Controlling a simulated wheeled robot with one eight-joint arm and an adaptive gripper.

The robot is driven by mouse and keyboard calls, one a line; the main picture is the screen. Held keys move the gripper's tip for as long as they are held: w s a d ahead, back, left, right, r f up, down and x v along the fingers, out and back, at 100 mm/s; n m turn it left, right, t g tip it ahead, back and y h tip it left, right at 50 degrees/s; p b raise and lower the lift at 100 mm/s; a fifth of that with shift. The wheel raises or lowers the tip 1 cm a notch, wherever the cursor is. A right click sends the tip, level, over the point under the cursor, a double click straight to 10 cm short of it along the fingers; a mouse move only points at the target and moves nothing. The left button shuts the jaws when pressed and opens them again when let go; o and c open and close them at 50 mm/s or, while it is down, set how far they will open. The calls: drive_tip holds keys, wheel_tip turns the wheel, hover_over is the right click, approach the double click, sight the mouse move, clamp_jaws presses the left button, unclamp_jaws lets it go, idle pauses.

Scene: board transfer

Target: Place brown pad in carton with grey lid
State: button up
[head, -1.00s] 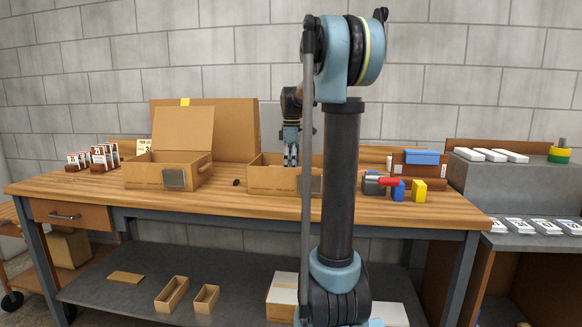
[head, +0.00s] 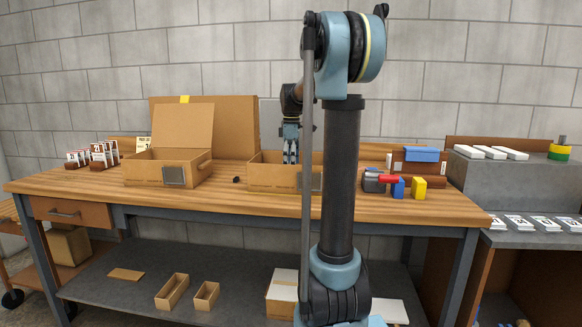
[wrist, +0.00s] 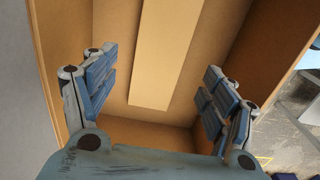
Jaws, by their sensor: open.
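My gripper (head: 290,158) is open, fingers pointing down into the right-hand open carton (head: 270,181) on the bench. In the wrist view, my gripper (wrist: 160,100) has its two fingers spread apart over the carton's brown interior (wrist: 115,60). A lighter brown flat strip (wrist: 165,50) lies inside, between and beyond the fingers; it may be the brown pad, but I cannot tell for sure. Nothing is between the fingertips. My arm hides the carton's right part. A second carton (head: 150,172) with a raised brown flap stands to the left. I cannot make out a grey lid.
A small black object (head: 236,180) lies between the cartons. A large brown board (head: 235,115) stands behind them. Blue (head: 398,188) and yellow (head: 419,188) blocks are right of my arm. Small cartons (head: 172,291) sit on the lower shelf. The bench front (head: 245,202) is clear.

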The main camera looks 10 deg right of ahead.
wheel_tip(320, 180, up, 12)
drive_tip(key=shift+r, duration=0.25)
idle(0.5)
